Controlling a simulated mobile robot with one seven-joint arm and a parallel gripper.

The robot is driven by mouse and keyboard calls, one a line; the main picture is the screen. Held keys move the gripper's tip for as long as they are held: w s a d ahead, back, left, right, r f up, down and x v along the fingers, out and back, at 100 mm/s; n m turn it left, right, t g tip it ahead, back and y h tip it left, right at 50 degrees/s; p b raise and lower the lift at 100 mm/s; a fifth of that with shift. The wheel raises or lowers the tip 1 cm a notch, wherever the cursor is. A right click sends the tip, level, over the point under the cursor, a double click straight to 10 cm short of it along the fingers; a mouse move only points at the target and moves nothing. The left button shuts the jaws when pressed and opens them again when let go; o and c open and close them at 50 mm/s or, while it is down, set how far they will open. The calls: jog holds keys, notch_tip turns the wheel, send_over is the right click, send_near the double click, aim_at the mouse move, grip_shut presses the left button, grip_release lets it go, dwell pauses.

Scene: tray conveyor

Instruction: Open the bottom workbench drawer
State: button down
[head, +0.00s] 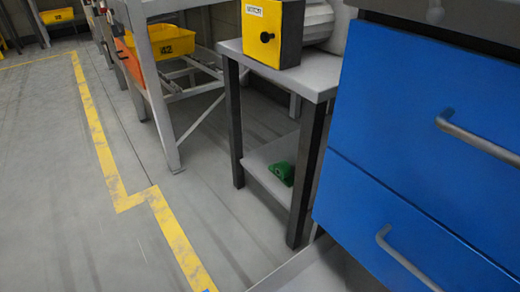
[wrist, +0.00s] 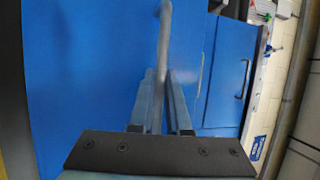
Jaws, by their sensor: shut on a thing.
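The blue workbench drawers show at the right of the head view. The upper drawer (head: 400,110) has a grey bar handle (head: 478,138). Below it is a lower blue drawer (head: 370,220) with its own bar handle (head: 405,262), cut by the bottom edge. In the wrist view my gripper (wrist: 164,76) is shut on a grey bar handle (wrist: 164,30) in front of a blue drawer front (wrist: 85,80). A second blue front with a dark handle (wrist: 245,80) is to its right. My gripper is outside the head view, so I cannot tell there which handle it holds.
A small grey table (head: 285,75) with a yellow box (head: 272,35) stands left of the drawers, with a green object (head: 282,172) on its lower shelf. A rack with a yellow bin (head: 170,42) stands behind. Open floor (head: 60,190) with a yellow line lies left.

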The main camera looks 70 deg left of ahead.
jog(key=c, duration=0.9)
grip_release()
jog(key=shift+s, duration=0.1)
jog(key=v, duration=1.2)
jog(key=shift+s+d+f+b, duration=0.1)
jog(key=shift+s+d+b, duration=0.15)
jog(key=shift+d+b, duration=0.15)
jog(key=shift+a, duration=0.1)
